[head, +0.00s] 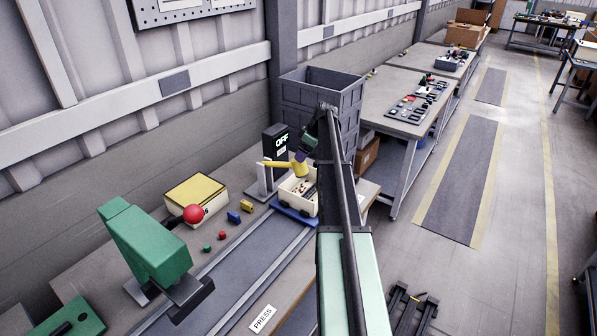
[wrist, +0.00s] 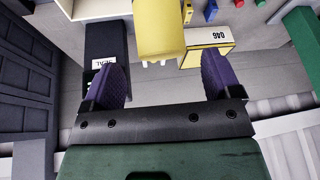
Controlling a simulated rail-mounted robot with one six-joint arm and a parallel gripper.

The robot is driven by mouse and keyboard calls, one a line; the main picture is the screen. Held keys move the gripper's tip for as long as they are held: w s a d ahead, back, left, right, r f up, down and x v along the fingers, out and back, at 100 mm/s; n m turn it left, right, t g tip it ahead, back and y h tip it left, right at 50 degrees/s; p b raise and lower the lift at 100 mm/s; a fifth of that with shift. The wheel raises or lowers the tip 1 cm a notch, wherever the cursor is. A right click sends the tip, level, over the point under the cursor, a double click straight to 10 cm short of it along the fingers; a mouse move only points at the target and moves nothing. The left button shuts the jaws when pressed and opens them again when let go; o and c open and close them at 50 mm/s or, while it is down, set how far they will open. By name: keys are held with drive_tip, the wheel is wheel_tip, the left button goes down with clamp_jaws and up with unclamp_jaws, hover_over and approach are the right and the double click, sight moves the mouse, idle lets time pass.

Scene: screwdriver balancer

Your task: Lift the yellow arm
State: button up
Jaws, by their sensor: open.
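The yellow arm (head: 279,164) sticks out over the white bin in the head view, beside a dark box reading OFF (head: 275,143). Its thick yellow end is right by my gripper (head: 304,151), which reaches down from the upper right. In the wrist view the yellow arm (wrist: 158,28) lies ahead of my gripper (wrist: 160,72), between the lines of its two purple fingers. The fingers are wide apart, with clear gaps to the yellow part on both sides. Nothing is held. My arm link hides part of the bin.
The white bin (head: 286,188) with small parts sits on a blue cart (head: 290,209) on rails. A yellow-topped box (head: 195,188), a red ball (head: 194,214) and a green press-like machine (head: 147,246) stand left. A tall grey crate (head: 295,101) stands behind.

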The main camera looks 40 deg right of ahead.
drive_tip(key=b+x, duration=0.4)
drive_tip(key=x, duration=0.2)
drive_tip(key=shift+f, duration=0.1)
